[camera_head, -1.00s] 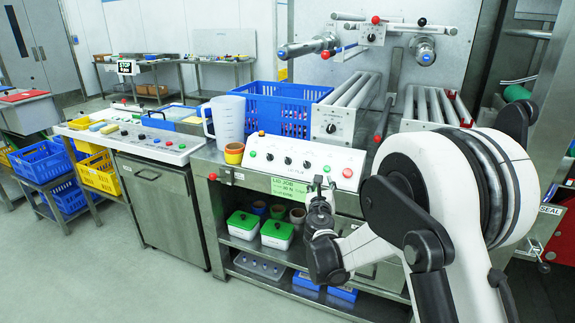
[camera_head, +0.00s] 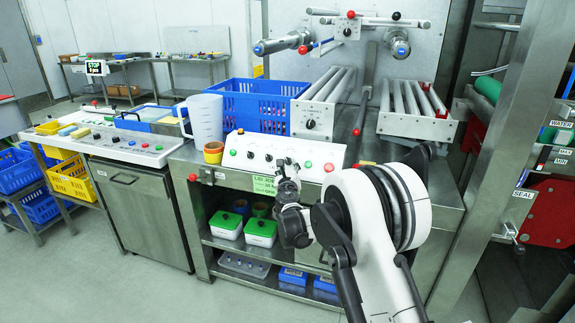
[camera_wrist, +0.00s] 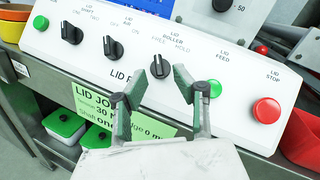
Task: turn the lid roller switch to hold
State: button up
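The lid roller switch (camera_wrist: 160,66) is a black knob on the sloped white lid panel (camera_wrist: 233,72), under the printed words FREE and HOLD. Its grip leans slightly left, toward FREE. In the wrist view my gripper (camera_wrist: 150,86) is open, with nothing between its fingertips. The fingertips are just below and to either side of the knob; I cannot tell whether they touch the panel. In the head view my gripper (camera_head: 287,170) is at the front of the panel (camera_head: 262,147) and hides part of it.
Two similar black knobs, lid air (camera_wrist: 113,48) and lid shaft (camera_wrist: 71,32), are to the left. A green lid feed button (camera_wrist: 212,88) and a red lid stop button (camera_wrist: 266,110) are to the right.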

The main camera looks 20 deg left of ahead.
aim_at(286, 162)
jog(key=shift+x, duration=1.25)
jog(key=shift+c, duration=0.3)
grip_shut()
jog(key=shift+a+m, duration=0.1)
jog(key=shift+m, duration=0.2)
jog(key=m+h+b, duration=0.1)
jog(key=m+t+h+b, duration=0.1)
jog(key=m, duration=0.1)
jog(key=shift+s+a+f+h+b, duration=0.1)
jog(key=shift+a+f+h+b, duration=0.05)
jog(key=shift+h+b, duration=0.2)
jog(key=m+t+h+b, duration=0.1)
jog(key=m+h, duration=0.1)
jog(key=m, duration=0.2)
jog(key=shift+a+b, duration=0.15)
jog(key=shift+b, duration=0.25)
jog(key=m+h, duration=0.2)
jog(key=m, duration=0.1)
jog(key=m+g+h+b, duration=0.1)
jog(key=m+h, duration=0.1)
jog(key=m, duration=0.1)
jog(key=m+h, duration=0.2)
jog(key=m, duration=0.1)
jog(key=shift+a+r+b, duration=0.2)
jog(key=shift+a+b, duration=0.05)
jog(key=shift+b, duration=0.1)
jog(key=shift+m+h, duration=0.3)
jog(key=shift+h, duration=0.05)
